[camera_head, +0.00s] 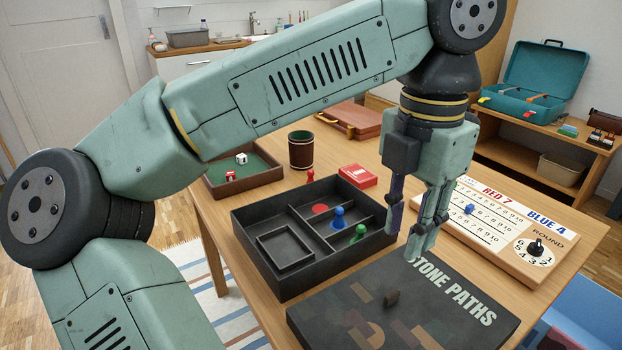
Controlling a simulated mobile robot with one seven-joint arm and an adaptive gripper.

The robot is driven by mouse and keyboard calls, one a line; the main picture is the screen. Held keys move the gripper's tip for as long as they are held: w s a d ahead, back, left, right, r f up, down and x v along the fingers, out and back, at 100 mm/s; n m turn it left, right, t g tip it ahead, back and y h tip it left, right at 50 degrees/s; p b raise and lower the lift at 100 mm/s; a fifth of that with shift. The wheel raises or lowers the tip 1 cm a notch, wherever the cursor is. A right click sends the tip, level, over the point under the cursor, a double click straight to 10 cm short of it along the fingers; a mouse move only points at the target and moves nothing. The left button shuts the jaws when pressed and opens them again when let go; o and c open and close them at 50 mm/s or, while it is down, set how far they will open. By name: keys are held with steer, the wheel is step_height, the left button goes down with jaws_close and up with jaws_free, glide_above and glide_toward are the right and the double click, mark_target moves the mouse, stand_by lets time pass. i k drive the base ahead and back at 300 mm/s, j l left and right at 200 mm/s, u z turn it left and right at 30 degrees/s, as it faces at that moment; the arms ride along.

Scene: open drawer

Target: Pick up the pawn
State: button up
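Several pawns are in view, and I cannot tell which one the task means. A blue pawn (339,217) and a green pawn (359,233) stand in compartments on the right side of the black divided tray (262,287). A red pawn (310,176) stands on the table just behind the tray. Another blue pawn (469,209) is on the score board. My gripper (404,238) points down near the tray's right edge, right of the green pawn. Its fingers are apart, with nothing seen between them.
The score board (545,270) is at right. A dice tray (262,181), dark cup (301,150) and red card box (358,175) stand behind. My arm crosses above.

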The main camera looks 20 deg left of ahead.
mark_target(310, 173)
steer(key=i+j, duration=0.1)
steer(key=j, duration=1.25)
